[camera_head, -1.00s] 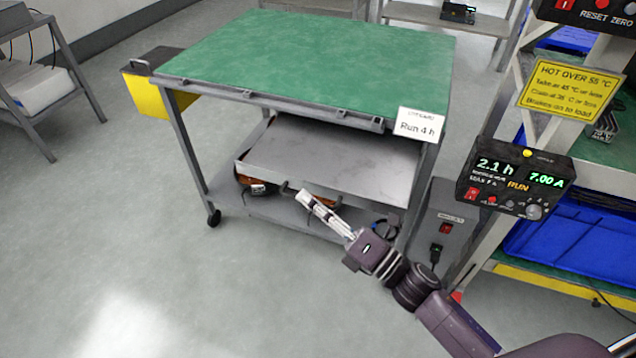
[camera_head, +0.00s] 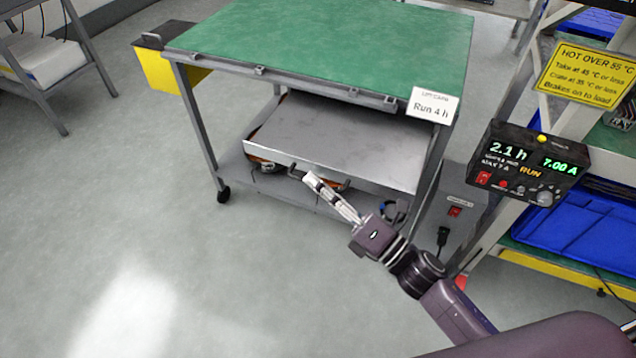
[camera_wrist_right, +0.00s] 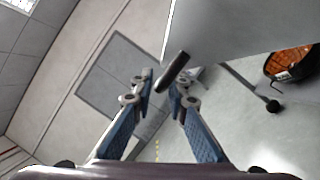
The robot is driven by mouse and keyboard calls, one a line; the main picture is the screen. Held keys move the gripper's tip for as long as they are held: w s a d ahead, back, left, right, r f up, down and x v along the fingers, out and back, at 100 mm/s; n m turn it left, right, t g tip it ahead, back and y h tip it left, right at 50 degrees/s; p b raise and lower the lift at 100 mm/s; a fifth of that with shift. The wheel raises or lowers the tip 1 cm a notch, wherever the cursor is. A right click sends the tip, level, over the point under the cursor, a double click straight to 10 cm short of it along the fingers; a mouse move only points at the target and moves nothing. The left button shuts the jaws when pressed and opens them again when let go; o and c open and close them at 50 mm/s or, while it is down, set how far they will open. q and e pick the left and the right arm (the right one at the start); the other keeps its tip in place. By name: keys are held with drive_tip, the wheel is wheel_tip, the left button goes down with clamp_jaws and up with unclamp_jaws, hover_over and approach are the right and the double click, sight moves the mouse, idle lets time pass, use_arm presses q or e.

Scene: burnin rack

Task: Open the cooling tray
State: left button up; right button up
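The cooling tray (camera_head: 340,140) is a flat grey metal tray under the green top of a cart. Its front lip and a small dark handle (camera_head: 294,174) face me in the head view. My right gripper (camera_head: 309,178) is at the handle, in front of the lip. In the right wrist view, the fingers (camera_wrist_right: 162,84) stand apart, with the dark handle bar (camera_wrist_right: 178,66) at the gap between their tips. I cannot tell whether either finger touches it. The tray's grey surface (camera_wrist_right: 235,25) fills the upper right there. My left gripper is not in view.
The cart's green top (camera_head: 330,45) overhangs the tray, with a "Run 4 h" card (camera_head: 431,104) at its corner. A lower shelf (camera_head: 235,172) holds orange items. A control box (camera_head: 527,165) and blue bins (camera_head: 570,228) stand right. Floor at front left is clear.

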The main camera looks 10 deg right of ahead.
drive_tip(key=v, duration=1.1)
drive_tip(key=shift+s+d+f, duration=0.15)
drive_tip(key=shift+s+d, duration=0.1)
drive_tip(key=shift+s, duration=0.05)
